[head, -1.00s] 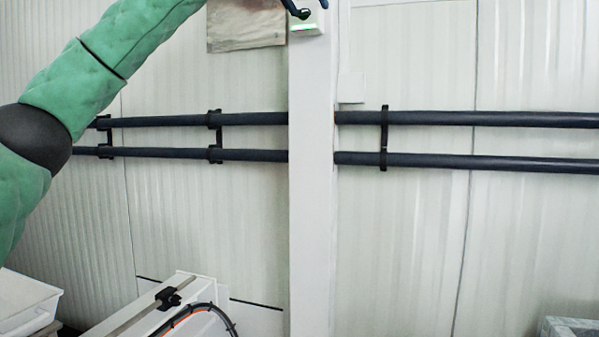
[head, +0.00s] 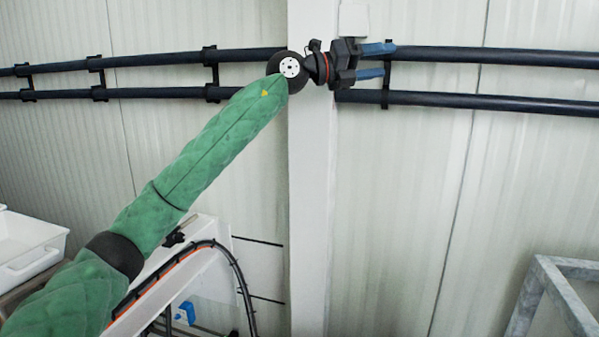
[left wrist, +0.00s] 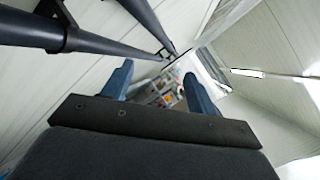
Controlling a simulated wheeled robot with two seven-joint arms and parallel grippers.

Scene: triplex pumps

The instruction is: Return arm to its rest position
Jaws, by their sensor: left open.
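My left arm, in a green padded sleeve, reaches up from the lower left in the head view. Its left gripper (head: 380,61) is in front of the wall, just right of the white post, with its blue fingers pointing right. The fingers are apart with nothing between them. In the left wrist view the two blue fingers of the gripper (left wrist: 157,85) also stand apart and empty. My right gripper is not in view.
Two dark pipes (head: 500,56) run along the white panelled wall behind the gripper. A white post (head: 306,210) stands at centre. A white tray (head: 30,245) is at lower left, and a grey metal frame (head: 560,290) at lower right.

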